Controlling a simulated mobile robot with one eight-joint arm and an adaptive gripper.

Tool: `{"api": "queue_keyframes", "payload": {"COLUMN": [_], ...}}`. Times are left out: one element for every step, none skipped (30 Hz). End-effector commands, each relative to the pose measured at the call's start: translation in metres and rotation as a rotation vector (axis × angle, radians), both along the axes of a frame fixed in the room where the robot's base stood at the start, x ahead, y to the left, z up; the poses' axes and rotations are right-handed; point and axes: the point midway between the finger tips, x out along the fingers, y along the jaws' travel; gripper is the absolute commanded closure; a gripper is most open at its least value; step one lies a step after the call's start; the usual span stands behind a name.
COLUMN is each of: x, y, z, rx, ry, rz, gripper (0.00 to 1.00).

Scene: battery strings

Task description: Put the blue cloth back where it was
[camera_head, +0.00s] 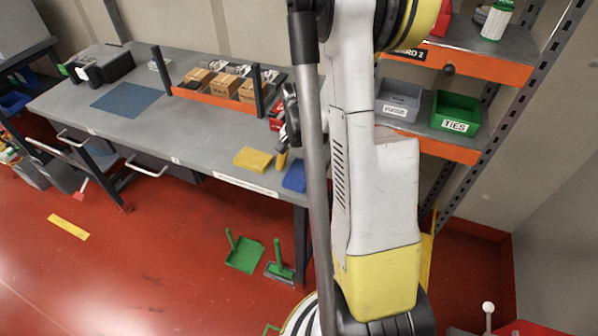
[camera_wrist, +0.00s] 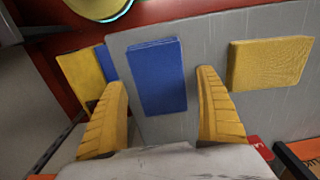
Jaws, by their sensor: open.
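The blue cloth (camera_head: 294,175) lies folded flat on the grey workbench (camera_head: 190,135), near its front right corner. In the wrist view the blue cloth (camera_wrist: 155,78) shows between and beyond my two yellow fingers. A folded yellow cloth (camera_head: 254,159) lies to its left in the head view; in the wrist view the yellow cloth (camera_wrist: 270,62) is to its right. My gripper (camera_wrist: 158,84) is open, with nothing between its fingers, and faces the blue cloth. In the head view my arm hides most of the gripper; one yellow finger shows near the cloth.
An orange-fronted rack (camera_head: 216,105) with small cardboard boxes stands on the bench. A blue mat (camera_head: 127,99) and a black case (camera_head: 100,66) lie further left. Shelves with a green bin (camera_head: 455,113) and grey bin (camera_head: 398,100) stand at right. A green dustpan (camera_head: 244,255) is on the floor.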

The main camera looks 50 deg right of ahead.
Motion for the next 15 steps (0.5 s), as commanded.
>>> {"api": "queue_keyframes", "payload": {"x": [0.0, -0.001, 0.0, -0.001, 0.0, -0.001, -0.001, 0.0, 0.0, -0.001, 0.0, 0.0, 0.0, 0.0, 0.0], "y": [0.0, 0.0, 0.0, 0.0, 0.0, 0.0, 0.0, 0.0, 0.0, 0.0, 0.0, 0.0, 0.0, 0.0, 0.0], "z": [0.013, 0.02, 0.029, 0.036, 0.044, 0.053, 0.061, 0.067, 0.076, 0.081, 0.087, 0.093, 0.097, 0.101, 0.104], "rx": [0.0, 0.0, 0.0, 0.0, 0.0, 0.0, 0.0, 0.001, 0.001, 0.001, 0.001, 0.001, 0.001, 0.001, 0.001], "ry": [0.0, 0.0, 0.0, 0.0, 0.0, 0.0, 0.0, 0.0, 0.0, 0.0, 0.0, 0.0, 0.0, 0.0, 0.0], "rz": [0.0, 0.0, 0.0, 0.0, 0.0, 0.0, 0.0, 0.0, 0.0, 0.0, 0.0, 0.0, 0.0, 0.0, 0.0], "gripper": [0.17, 0.17, 0.17, 0.17, 0.17, 0.17, 0.17, 0.17, 0.17, 0.17, 0.17, 0.17, 0.17, 0.17, 0.17]}}
